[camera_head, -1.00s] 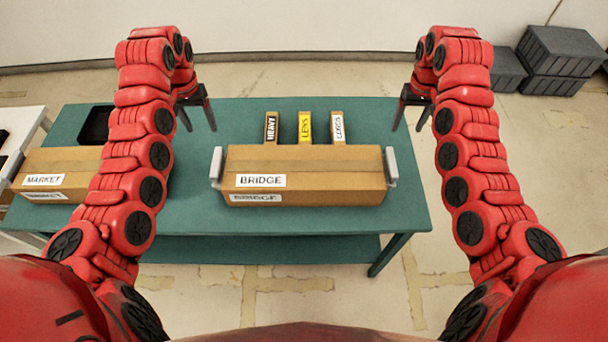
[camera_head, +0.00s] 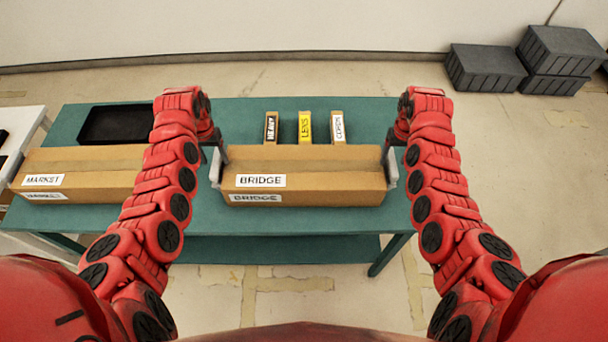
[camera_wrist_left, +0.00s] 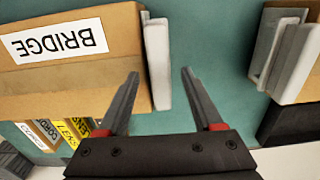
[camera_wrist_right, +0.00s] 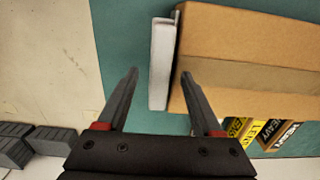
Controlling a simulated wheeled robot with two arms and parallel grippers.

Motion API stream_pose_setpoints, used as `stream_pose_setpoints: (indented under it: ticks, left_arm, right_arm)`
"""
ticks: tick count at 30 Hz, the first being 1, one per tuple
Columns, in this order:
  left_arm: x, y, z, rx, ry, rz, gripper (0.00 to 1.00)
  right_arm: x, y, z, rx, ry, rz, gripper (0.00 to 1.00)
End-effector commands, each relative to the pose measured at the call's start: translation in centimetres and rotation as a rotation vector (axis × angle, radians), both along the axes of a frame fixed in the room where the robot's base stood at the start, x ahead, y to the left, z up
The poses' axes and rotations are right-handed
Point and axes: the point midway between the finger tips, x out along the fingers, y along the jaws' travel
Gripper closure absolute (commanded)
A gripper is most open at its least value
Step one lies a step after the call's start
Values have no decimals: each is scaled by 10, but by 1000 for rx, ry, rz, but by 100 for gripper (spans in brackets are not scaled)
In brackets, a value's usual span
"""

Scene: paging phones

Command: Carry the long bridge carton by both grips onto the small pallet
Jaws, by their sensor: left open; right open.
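The long bridge carton (camera_head: 305,170), brown with a white BRIDGE label, lies on the green table. It has a pale grip at each end; the left grip (camera_wrist_left: 157,62) and the right grip (camera_wrist_right: 161,62) show in the wrist views. My left gripper (camera_wrist_left: 160,75) is open beside the carton's left end, its fingers pointing toward the left grip. My right gripper (camera_wrist_right: 160,75) is open at the right end, its fingers pointing toward the right grip. Neither gripper holds anything. In the head view my arms partly hide the fingertips. I cannot make out the small pallet for certain.
A MARKET carton (camera_head: 85,170) with a grip stands left of the bridge carton. A black tray (camera_head: 114,124) lies behind it. Small HEAVY (camera_head: 271,128), LENS (camera_head: 305,127) and CORDS (camera_head: 338,127) boxes stand behind the bridge carton. Grey crates (camera_head: 555,55) stand far right.

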Motion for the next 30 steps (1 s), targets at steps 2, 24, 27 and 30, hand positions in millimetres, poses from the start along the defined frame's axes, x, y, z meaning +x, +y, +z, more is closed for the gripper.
stream_pose_setpoints:
  ticks: [2, 24, 27, 30]
  left_arm:
    - [0, 0, -4, 0, 0, 0, 32]
    - [0, 0, -7, 0, -2, 2, 100]
    - [0, 0, -7, 0, -2, 2, 100]
    - [0, 0, -7, 0, -2, 2, 100]
  right_arm:
    - [-1, 0, -4, 0, 2, -1, 32]
    - [0, 0, -7, 1, -1, -1, 100]
    - [0, 0, -7, 1, -1, -1, 100]
    - [0, 0, -7, 1, -1, -1, 100]
